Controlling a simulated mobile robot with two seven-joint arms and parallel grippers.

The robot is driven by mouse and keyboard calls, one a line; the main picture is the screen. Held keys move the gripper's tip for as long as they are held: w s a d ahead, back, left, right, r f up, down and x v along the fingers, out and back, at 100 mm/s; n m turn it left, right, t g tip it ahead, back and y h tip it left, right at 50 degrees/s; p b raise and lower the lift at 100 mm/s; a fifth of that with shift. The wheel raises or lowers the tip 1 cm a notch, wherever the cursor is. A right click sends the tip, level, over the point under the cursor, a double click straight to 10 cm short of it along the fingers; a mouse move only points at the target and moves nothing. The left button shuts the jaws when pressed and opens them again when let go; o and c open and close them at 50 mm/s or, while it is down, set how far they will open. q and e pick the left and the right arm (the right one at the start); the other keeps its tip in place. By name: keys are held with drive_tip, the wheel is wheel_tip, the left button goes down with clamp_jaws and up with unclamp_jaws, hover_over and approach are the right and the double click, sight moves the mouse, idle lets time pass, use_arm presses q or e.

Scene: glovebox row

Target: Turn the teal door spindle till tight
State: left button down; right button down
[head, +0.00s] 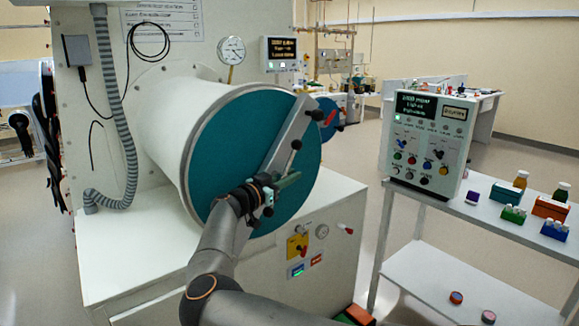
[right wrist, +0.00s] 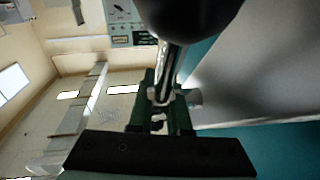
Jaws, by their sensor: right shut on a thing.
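The round teal door (head: 250,135) closes the end of the white cylindrical port (head: 180,115). A grey clamp bar (head: 292,135) lies slantwise across it. The spindle handle is a thin metal rod with a black knob (head: 296,145) standing out in front of the bar. My right gripper (head: 287,182) is at the door's lower right, shut on the spindle handle's rod below the knob. In the right wrist view the rod (right wrist: 168,66) runs from the large dark knob (right wrist: 192,18) down between the jaws (right wrist: 161,100). The spindle's hub is hidden behind my gripper. My left gripper is not in view.
A grey hose (head: 120,120) hangs left of the port. A pressure gauge (head: 231,50) stands above it. At right, a control box (head: 425,145) and small bottles and blocks stand on a white cart (head: 480,225). Floor shows between cart and cabinet (head: 335,225).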

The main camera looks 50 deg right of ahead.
drive_tip(key=shift+f, duration=0.1)
idle(0.4)
drive_tip(key=c, duration=1.2)
unclamp_jaws()
drive_tip(key=shift+o, duration=0.2)
drive_tip(key=shift+a, duration=0.1)
drive_tip(key=a+p, duration=0.1)
drive_tip(key=a, duration=1.1)
drive_tip(key=shift+w+a+f, duration=0.15)
drive_tip(key=shift+w, duration=0.3)
